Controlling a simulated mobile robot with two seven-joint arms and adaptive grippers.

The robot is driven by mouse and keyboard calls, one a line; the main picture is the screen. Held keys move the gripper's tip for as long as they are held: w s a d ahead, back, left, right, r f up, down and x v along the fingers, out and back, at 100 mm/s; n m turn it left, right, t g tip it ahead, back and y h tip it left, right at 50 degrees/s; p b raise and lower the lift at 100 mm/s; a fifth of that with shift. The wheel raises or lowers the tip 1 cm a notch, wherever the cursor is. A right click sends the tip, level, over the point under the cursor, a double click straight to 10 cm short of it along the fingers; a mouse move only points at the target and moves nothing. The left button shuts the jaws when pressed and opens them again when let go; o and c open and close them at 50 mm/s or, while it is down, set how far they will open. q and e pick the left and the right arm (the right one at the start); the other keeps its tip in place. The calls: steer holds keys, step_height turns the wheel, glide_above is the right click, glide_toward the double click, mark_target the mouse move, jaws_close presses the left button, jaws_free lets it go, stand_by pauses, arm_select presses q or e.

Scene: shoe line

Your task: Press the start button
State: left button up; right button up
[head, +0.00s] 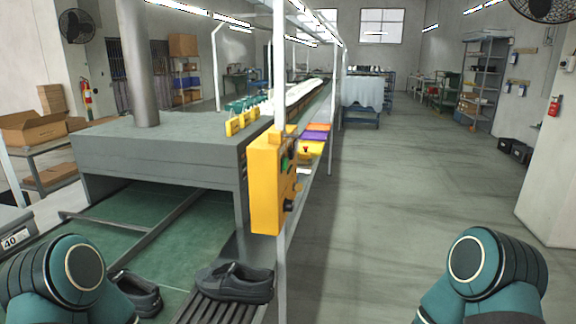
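A yellow control box (264,190) is mounted on a pale post in the middle of the head view. Its right side faces the aisle and carries the controls, seen at a steep angle. A green button (285,164) sits on the upper part of that side. A black round control (289,205) is lower down. Any labels are too small to read. Teal links of my two arms show at the bottom left and bottom right corners, apart from the box. Neither gripper is in view, and nothing touches the box.
A grey oven-like machine (160,150) stands left of the box over a green conveyor belt (110,215). A dark shoe (236,283) lies on a roller track below the box, and another dark shoe (140,295) lies left of it. The floor (400,200) to the right is clear.

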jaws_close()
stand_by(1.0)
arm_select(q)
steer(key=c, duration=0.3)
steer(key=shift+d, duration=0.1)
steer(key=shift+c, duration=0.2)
